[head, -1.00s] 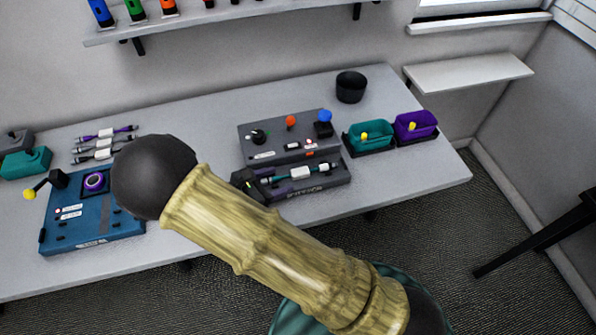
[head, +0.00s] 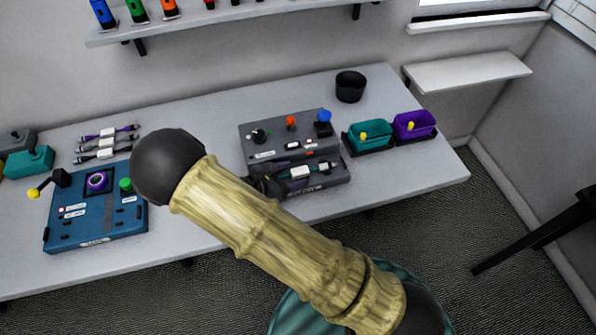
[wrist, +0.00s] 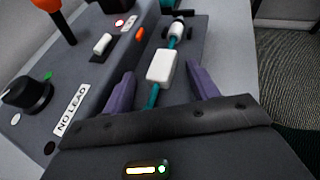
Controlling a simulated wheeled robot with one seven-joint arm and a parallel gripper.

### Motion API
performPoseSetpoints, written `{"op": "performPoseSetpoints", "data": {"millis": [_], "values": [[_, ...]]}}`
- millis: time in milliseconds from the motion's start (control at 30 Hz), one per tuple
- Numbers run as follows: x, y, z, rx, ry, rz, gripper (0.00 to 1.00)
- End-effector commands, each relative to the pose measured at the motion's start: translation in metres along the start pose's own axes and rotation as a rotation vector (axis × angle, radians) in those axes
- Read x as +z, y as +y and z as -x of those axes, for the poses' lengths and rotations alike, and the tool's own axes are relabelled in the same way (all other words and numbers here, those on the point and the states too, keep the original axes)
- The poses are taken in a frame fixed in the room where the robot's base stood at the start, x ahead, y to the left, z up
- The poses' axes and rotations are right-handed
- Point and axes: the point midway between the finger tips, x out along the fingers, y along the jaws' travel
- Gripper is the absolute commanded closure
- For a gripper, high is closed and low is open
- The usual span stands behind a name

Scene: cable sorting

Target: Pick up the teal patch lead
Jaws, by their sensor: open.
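The teal patch lead (head: 300,172), a teal cable with a white block in its middle, lies on the low front ledge of the dark grey test box. In the wrist view its white block (wrist: 161,66) sits between my finger tips, and its far end rests in a dark holder. My gripper (wrist: 163,80) is open, with one purple finger on each side of the lead and no clear contact. In the head view my gripper (head: 268,181) shows as a dark shape at the ledge's left end, covering the lead's near end.
The dark grey box (head: 262,153) carries knobs, an orange button and a blue button just behind the ledge. A teal bin (head: 370,142) and a purple bin (head: 415,131) stand to its right. A blue box (head: 95,222) and several white-and-purple leads (head: 108,143) lie at left.

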Motion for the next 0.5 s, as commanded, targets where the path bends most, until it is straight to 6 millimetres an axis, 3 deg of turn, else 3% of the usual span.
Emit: {"op": "performPoseSetpoints", "data": {"millis": [300,500], "values": [[0.0000,0.0001,0.0004,0.000,0.000,-0.001,0.43],[0.0000,0.0001,0.0004,0.000,0.000,0.000,0.82]]}}
